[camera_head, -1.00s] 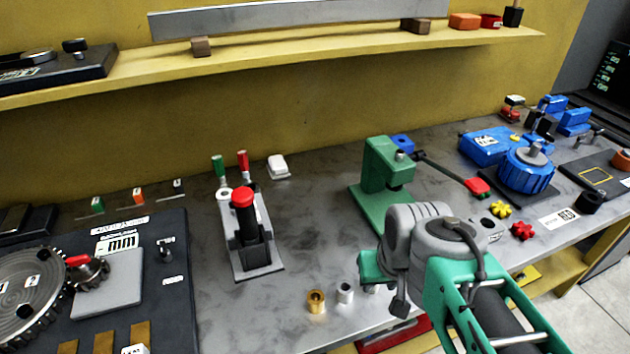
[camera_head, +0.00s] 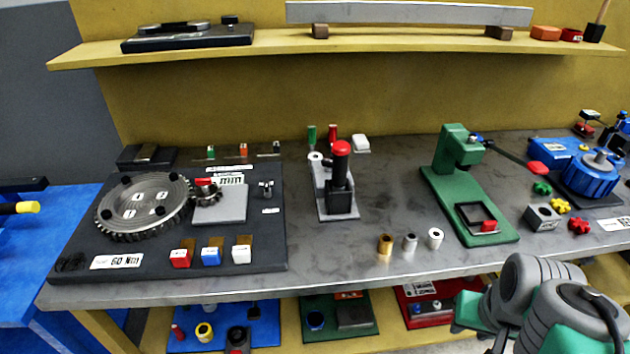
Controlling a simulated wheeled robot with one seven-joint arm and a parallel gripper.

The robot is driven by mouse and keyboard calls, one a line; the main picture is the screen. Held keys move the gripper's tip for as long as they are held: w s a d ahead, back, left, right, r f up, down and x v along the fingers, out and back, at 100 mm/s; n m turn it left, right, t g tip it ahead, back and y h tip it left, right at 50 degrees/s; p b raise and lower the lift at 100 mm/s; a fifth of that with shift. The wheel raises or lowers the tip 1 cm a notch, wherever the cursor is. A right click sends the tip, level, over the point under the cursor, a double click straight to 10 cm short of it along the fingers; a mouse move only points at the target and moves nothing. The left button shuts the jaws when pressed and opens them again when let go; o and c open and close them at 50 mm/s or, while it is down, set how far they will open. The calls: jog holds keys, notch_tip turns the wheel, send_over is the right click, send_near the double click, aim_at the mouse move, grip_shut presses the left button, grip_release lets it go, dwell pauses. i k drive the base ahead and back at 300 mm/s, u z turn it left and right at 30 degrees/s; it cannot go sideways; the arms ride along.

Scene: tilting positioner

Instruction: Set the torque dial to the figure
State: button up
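A dark board (camera_head: 268,250) lies at the left of the bench. A white label (camera_head: 117,261) on its front left edge seems to read "60 Nm". Beside that label is a small black round part (camera_head: 70,263); it may be the torque dial, but I see no scale or pointer on it. A large toothed grey disc (camera_head: 143,203) with numbered white tags sits on the board, and a small red-marked part (camera_head: 205,188) touches its right edge. Grey and green links of my own arm show at the lower right. My gripper's fingertips are not visible.
Red, blue and white blocks (camera_head: 211,256) line the board's front. A red-knobbed lever press (camera_head: 339,185), several small bushings (camera_head: 409,243) and a green press (camera_head: 463,190) stand to the right. A blue round-bodied device (camera_head: 590,176) is at far right. Bare bench lies in front of the lever.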

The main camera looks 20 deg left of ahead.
aim_at(328, 164)
jog(key=z, duration=0.25)
jog(key=k, duration=0.1)
jog(key=u, duration=1.1)
